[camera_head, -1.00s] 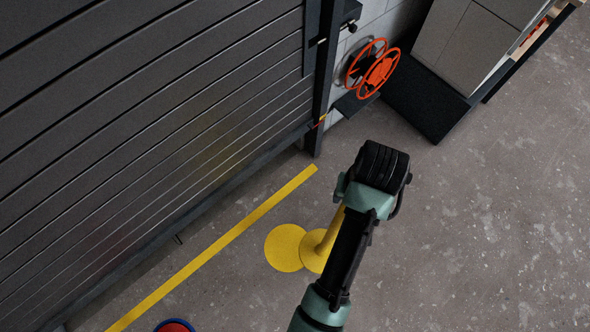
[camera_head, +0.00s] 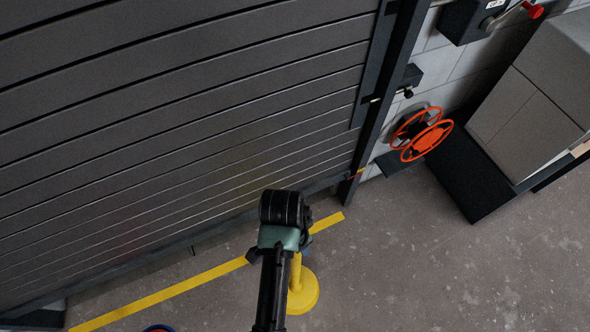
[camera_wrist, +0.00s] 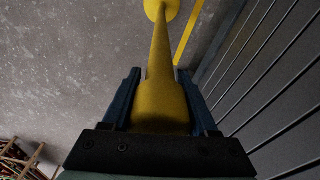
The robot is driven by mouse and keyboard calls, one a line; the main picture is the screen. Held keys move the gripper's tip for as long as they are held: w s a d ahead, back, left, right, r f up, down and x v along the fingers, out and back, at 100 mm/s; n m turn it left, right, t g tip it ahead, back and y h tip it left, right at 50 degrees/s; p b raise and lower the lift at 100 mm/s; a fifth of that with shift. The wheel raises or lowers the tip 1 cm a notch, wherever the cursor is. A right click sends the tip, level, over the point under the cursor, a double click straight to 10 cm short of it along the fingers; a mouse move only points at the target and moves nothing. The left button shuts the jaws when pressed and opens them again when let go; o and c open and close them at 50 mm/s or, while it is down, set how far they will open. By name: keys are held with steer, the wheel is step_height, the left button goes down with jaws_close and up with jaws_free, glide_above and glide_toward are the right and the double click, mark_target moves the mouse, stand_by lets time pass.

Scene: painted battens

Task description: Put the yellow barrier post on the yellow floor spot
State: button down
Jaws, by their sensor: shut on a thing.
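The yellow barrier post (camera_head: 296,272) stands on its round yellow base on the concrete floor, partly hidden behind my arm in the head view. In the wrist view the post (camera_wrist: 160,60) runs away from me to a yellow disc (camera_wrist: 162,8) at the top edge. My gripper (camera_wrist: 162,90) is shut on the thick upper part of the post, with a blue finger on each side. The yellow floor spot does not show apart from the base; I cannot tell whether it is under the base or hidden by my arm.
A yellow floor line (camera_head: 165,293) runs along the grey slatted shutter (camera_head: 170,130). Orange handwheels (camera_head: 425,138) stick out from the wall, with large grey boxes (camera_head: 530,95) at the right. A blue and red round thing (camera_head: 158,329) shows at the bottom edge. Floor to the right is clear.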

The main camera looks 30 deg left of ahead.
step_height(320, 180, down, 10)
steer(key=shift+w+a+r+b, duration=0.15)
steer(key=shift+r+b, duration=0.05)
steer(key=shift+b, duration=0.1)
stand_by(0.4)
steer(key=shift+f, duration=0.15)
steer(key=shift+c, duration=0.9)
jaws_free()
steer(key=shift+s+f, duration=0.1)
steer(key=shift+s, duration=0.1)
steer(key=r, duration=0.4)
steer(key=s+r, duration=0.1)
steer(key=r, duration=0.3)
steer(key=r+p, duration=0.1)
steer(key=r, duration=0.3)
steer(key=shift+s+a+r, duration=0.1)
steer(key=shift+s+a, duration=0.05)
steer(key=shift+a, duration=0.1)
